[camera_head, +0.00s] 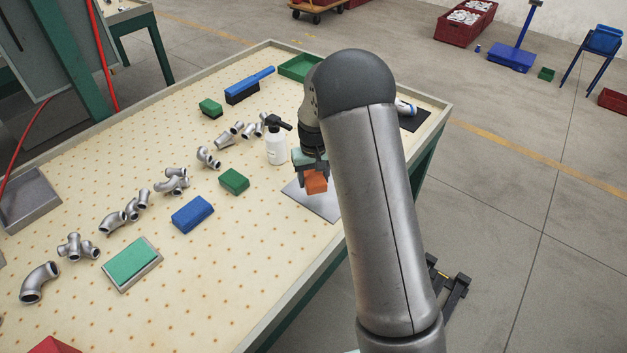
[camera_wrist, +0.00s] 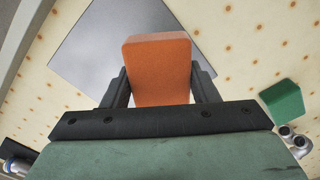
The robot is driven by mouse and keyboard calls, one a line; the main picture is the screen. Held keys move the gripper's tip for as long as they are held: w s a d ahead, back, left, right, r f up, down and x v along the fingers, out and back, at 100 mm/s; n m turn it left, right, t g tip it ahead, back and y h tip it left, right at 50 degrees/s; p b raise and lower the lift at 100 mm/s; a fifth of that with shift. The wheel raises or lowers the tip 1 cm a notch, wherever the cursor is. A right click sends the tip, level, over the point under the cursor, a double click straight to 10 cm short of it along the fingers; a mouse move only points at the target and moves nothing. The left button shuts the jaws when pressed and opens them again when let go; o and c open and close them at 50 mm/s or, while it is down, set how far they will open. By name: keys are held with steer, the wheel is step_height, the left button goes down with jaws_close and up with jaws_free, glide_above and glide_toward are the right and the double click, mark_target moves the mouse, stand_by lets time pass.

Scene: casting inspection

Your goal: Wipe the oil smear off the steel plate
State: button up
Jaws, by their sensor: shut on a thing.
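My gripper (camera_head: 314,172) is shut on an orange block (camera_head: 316,184), which looks like a sponge. The block also shows between the two fingers in the wrist view (camera_wrist: 158,70). The steel plate (camera_head: 322,206) is a flat grey sheet lying on the table near its right edge. The gripper and block are over or at the plate, and I cannot tell whether the block touches it. In the wrist view the plate (camera_wrist: 90,50) lies beyond and left of the block. My arm hides part of the plate in the head view. I cannot make out an oil smear.
A white spray bottle (camera_head: 276,148) stands left of my gripper. A green block (camera_head: 234,181), a blue block (camera_head: 192,214) and several metal pipe fittings (camera_head: 208,157) lie further left. A dark mat (camera_head: 414,121) is at the far right corner. The dotted table (camera_head: 230,265) is clear at the front.

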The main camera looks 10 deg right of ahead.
steer(key=shift+r+p, duration=0.6)
steer(key=shift+r, duration=0.8)
